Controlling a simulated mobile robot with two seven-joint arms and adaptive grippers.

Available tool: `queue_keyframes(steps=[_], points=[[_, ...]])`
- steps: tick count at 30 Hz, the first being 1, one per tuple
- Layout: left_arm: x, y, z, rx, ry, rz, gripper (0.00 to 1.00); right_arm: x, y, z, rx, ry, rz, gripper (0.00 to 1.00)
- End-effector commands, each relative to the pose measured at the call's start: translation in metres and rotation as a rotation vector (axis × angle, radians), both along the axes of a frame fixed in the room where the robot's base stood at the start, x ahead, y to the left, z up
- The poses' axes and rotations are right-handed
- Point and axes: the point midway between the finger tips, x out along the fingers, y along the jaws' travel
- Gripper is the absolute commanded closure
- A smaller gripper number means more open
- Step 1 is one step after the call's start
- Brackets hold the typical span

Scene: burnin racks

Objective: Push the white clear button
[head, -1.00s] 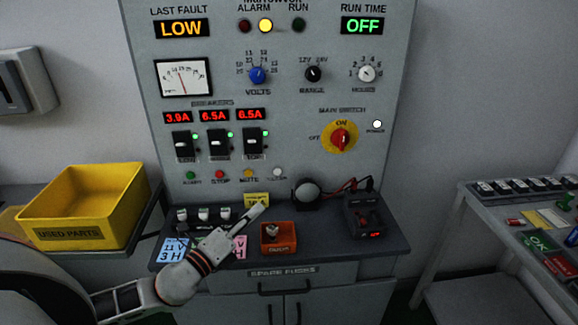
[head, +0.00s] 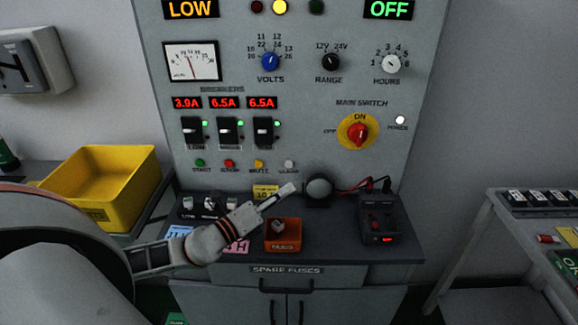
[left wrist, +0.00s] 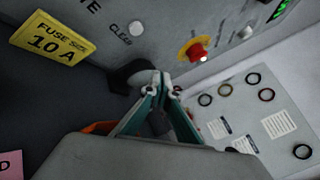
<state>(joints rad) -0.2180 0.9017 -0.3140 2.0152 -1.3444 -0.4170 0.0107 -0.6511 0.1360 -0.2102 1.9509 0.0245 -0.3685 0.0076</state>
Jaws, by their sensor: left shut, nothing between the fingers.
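The white clear button (head: 289,163) is the rightmost of the small row of buttons low on the grey panel. It also shows in the left wrist view (left wrist: 136,28), beside its CLEAR label, with nothing covering it. My left gripper (head: 287,190) is shut and empty, just below the clear button in the head view and apart from it. In the left wrist view its fingertips (left wrist: 161,84) meet in front of a round grey-and-black fixture, below and right of the button. My right gripper is not in view.
Green, red and orange buttons (head: 259,163) sit left of the clear button. A round grey fixture (head: 318,187), an orange fuse bin (head: 283,244) and a black meter box (head: 379,217) stand on the bench. A yellow card (head: 265,191) is behind the gripper.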

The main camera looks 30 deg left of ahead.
Motion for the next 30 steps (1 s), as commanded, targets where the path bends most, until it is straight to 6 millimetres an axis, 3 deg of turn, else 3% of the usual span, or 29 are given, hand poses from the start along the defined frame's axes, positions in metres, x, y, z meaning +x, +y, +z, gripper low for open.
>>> queue_keyframes(steps=[10,15,30], points=[[0.04,0.025,0.0,0.003,-0.002,0.002,1.0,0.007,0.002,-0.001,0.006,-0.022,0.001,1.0],[0.055,0.034,-0.002,0.002,-0.001,0.001,1.0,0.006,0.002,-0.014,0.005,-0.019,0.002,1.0],[0.064,0.039,0.0,0.0,0.0,0.0,1.0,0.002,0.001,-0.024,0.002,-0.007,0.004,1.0]])
